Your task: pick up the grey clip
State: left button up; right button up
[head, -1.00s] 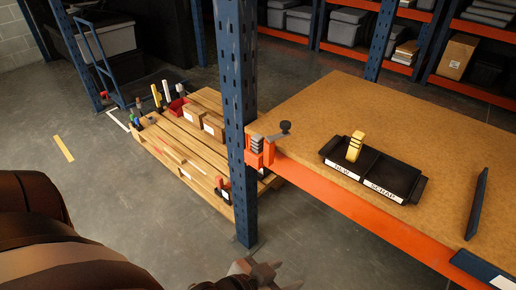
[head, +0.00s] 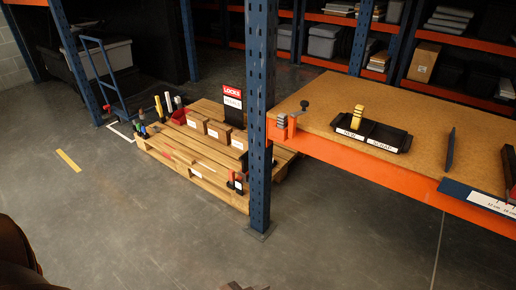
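A small grey ribbed piece (head: 282,121) stands at the near left corner of the wooden bench top, beside the blue upright, against an orange part (head: 292,126). It may be the grey clip; it is too small to tell for sure. A dark knob (head: 304,105) stands just behind it. My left arm shows as a dark brown shape at the lower left. A small tip at the bottom edge (head: 245,287) seems to be my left gripper, far below the bench; its fingers are cut off by the frame. My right gripper is not in view.
A black two-part tray (head: 402,146), labelled NEW and SCRAP, holds a yellow piece (head: 357,117) on the bench (head: 330,92). A blue upright (head: 260,180) stands at the bench corner. A pallet (head: 185,155) with boxes is behind left. Floor in front is clear.

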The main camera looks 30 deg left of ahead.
aim_at(282, 124)
jog(key=u, duration=1.35)
jog(key=i, duration=0.2)
jog(key=z, duration=0.45)
